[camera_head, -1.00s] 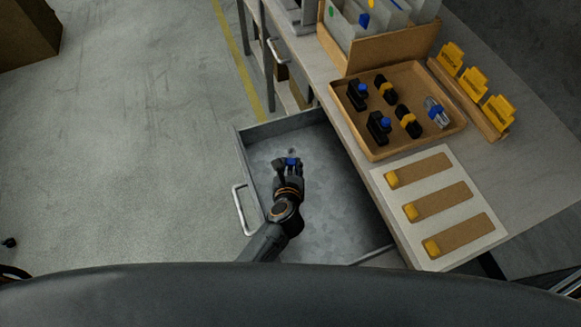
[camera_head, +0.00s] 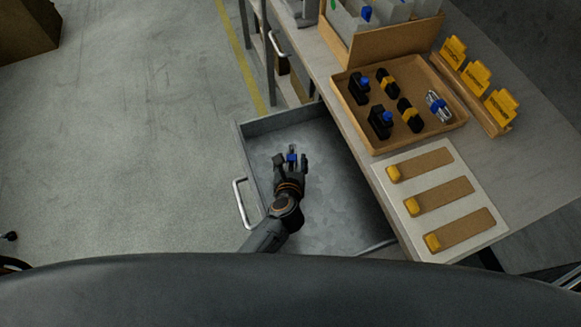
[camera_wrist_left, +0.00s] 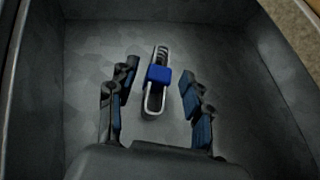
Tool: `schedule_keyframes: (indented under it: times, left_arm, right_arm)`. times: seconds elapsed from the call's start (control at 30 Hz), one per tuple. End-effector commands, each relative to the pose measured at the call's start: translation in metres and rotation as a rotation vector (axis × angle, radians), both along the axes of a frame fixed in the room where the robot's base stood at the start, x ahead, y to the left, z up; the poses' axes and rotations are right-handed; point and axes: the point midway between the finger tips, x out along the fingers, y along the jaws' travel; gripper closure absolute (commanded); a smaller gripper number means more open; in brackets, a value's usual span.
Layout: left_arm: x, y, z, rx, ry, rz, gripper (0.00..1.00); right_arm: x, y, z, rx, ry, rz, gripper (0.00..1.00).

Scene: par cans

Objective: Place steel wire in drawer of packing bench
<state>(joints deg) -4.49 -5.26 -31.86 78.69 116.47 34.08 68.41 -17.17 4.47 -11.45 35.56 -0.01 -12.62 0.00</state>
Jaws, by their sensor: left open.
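The steel wire (camera_wrist_left: 153,100), a bright looped bundle with a blue band, is inside the open drawer (camera_wrist_left: 88,50) in the left wrist view. It appears to lie on the drawer floor. My left gripper (camera_wrist_left: 157,105) is open, with its fingers on either side of the wire and apart from it. In the head view my left gripper (camera_head: 291,161) reaches down into the grey metal drawer (camera_head: 340,205), and a bit of the blue band shows between its fingers. The packing bench (camera_head: 535,185) stands on the right. My right gripper is not in view.
A brown tray (camera_head: 402,147) on the bench holds black, yellow-banded pieces and another blue-banded wire bundle (camera_head: 438,106). Beside it are a white board (camera_head: 462,245) with brown strips and a rack of yellow tags (camera_head: 476,77). The drawer handle (camera_head: 242,205) faces left, towards clear floor.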

Motion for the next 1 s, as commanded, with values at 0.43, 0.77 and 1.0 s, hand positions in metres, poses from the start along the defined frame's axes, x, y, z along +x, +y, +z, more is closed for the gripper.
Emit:
schedule_keyframes:
  times: [0.43, 0.77, 1.0]
  left_arm:
    - [-0.074, 0.001, 0.039, -0.002, 0.001, 0.001, 0.5]
    - [-0.104, 0.002, 0.057, 0.0, -0.001, 0.001, 0.5]
    - [-0.105, 0.002, 0.058, 0.001, -0.001, 0.0, 0.5]
  right_arm:
    - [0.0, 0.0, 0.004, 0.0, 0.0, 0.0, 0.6]
    - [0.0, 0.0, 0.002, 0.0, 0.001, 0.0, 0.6]
    - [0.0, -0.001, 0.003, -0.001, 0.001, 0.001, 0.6]
